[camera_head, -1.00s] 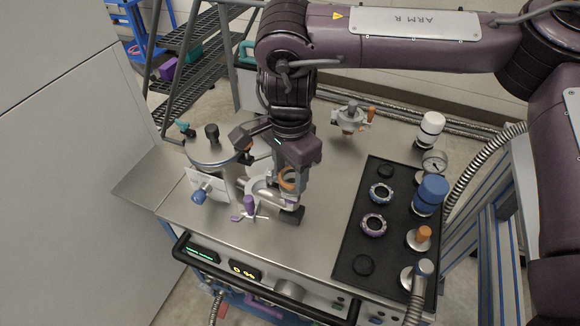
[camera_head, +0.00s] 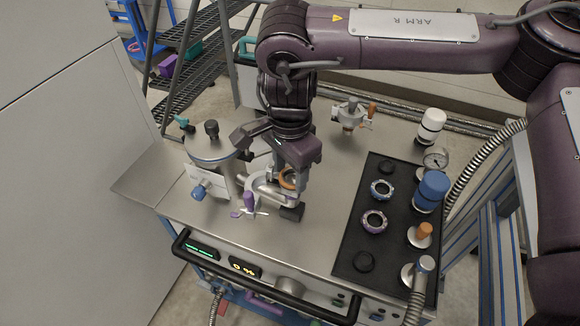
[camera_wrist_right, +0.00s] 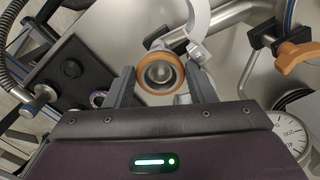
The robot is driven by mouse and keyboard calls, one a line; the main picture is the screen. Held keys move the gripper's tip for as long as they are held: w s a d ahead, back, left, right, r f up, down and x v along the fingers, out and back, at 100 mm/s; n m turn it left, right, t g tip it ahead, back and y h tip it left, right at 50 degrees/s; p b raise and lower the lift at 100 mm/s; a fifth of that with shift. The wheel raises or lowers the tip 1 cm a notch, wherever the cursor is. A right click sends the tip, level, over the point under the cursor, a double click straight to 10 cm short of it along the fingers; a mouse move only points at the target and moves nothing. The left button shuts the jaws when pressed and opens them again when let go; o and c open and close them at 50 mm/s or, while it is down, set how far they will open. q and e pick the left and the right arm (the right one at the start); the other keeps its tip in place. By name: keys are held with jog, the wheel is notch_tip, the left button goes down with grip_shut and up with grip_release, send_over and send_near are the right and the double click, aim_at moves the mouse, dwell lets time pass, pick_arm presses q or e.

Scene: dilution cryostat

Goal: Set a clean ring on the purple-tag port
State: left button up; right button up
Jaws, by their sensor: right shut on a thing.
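My right gripper (camera_head: 287,190) is shut on an orange-brown ring (camera_head: 287,178) with a grey metal centre. A silver clamp with a purple handle (camera_head: 249,201) is just left of the gripper, by the port on the pot's side pipe. The port's face is mostly hidden by the gripper and clamp. A silver curved clamp piece (camera_wrist_right: 197,18) shows just beyond the ring; I cannot tell whether the ring touches the port. My left gripper is not in view.
A silver pot (camera_head: 210,148) stands left of the gripper. An orange-handled clamp fitting (camera_head: 351,115) stands behind. Blue, white and orange-topped parts line the right edge.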

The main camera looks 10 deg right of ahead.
jog(key=o, duration=1)
jog(key=shift+s, duration=0.1)
jog(key=shift+r, duration=0.1)
jog(key=shift+r, duration=0.1)
jog(key=shift+w+r, duration=0.2)
jog(key=shift+r, duration=0.15)
notch_tip(320, 180, up, 7)
jog(key=p, duration=0.1)
notch_tip(320, 180, up, 7)
jog(key=p, duration=0.9)
send_over(290, 181)
jog(key=shift+s+d+f, duration=0.15)
